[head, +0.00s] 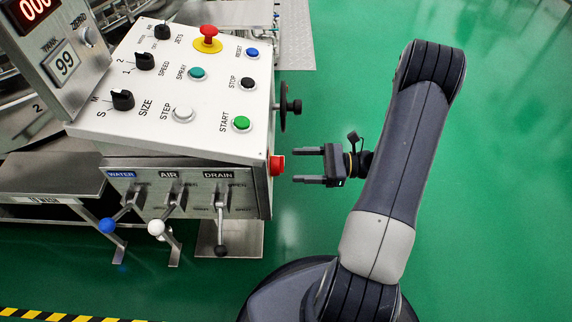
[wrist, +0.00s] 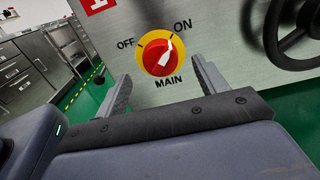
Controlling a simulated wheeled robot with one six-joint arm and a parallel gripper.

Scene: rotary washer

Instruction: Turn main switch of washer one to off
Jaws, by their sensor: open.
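The main switch (wrist: 157,53) is a red knob on a yellow disc, labelled OFF, ON and MAIN. It sits on the side panel of the washer's control box in the wrist view. Its white pointer is turned up and right, toward ON. In the head view the switch (head: 277,165) shows edge-on as a red knob on the right side of the box. My gripper (head: 308,166) is open and empty, apart from the knob and pointing at it. In the wrist view the fingers (wrist: 162,88) stand to either side below the knob.
A black handwheel (wrist: 298,32) is right of the switch; it shows behind it in the head view (head: 290,106). The washer's control box (head: 150,100) carries several knobs and buttons, with valve levers (head: 222,225) below. Green floor at right is clear.

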